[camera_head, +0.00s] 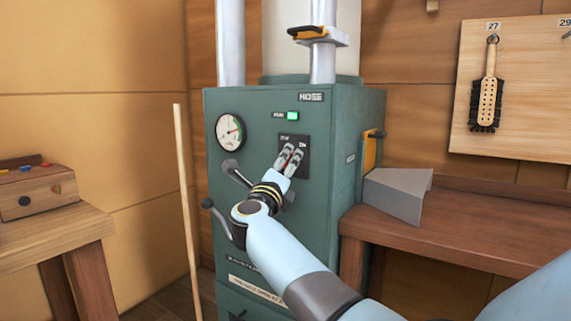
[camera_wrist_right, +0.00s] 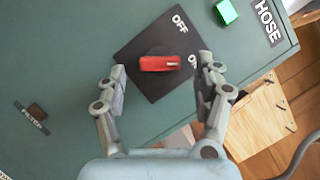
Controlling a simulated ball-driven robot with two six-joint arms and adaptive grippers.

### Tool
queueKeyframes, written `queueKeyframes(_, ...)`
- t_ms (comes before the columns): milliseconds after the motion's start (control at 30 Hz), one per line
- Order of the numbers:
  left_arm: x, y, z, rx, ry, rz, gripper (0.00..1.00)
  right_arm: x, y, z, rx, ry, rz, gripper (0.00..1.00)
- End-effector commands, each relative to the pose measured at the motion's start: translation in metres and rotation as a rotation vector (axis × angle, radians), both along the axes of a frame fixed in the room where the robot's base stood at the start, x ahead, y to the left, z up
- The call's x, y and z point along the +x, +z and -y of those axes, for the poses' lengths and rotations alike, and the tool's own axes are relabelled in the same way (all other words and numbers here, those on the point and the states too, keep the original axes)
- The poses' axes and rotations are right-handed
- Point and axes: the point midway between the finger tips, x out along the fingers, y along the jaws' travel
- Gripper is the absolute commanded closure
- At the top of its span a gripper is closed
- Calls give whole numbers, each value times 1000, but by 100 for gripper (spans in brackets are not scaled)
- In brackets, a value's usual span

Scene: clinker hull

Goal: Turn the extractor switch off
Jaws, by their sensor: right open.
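The extractor switch is a red knob (camera_wrist_right: 160,63) on a black plate (camera_wrist_right: 150,90) on the green cabinet (camera_head: 350,120). In the right wrist view its pale mark points right, toward the partly hidden ON label; OFF stands above right. My right gripper (camera_head: 290,158) is in front of the plate (camera_head: 303,142), its open fingers on either side of the knob with gaps between. In the head view the fingers cover much of the knob. A green lamp (camera_head: 293,115) glows above the plate. My left gripper is not in view.
Levers with dark knobs (camera_head: 207,203) project from the cabinet front close to my right arm. A pale pole (camera_head: 187,210) stands to the left. A bench (camera_head: 460,232) with a grey wedge-shaped piece (camera_head: 400,193) is at right; another table (camera_head: 50,235) is at left.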

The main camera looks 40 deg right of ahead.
Motion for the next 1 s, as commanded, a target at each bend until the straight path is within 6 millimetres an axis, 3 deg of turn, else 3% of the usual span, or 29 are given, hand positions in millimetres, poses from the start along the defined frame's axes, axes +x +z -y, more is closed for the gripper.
queueKeyframes(200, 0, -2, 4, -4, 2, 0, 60, 15, 5, 18, -1, 0, -1, 31)
queueKeyframes(533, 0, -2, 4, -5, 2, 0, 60, 17, 5, 20, 0, 0, -1, 32)
queueKeyframes(933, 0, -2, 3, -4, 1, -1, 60, 17, 5, 20, 0, 0, -1, 84)
queueKeyframes(1000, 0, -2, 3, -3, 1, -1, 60, 17, 5, 20, 0, 1, -2, 87)
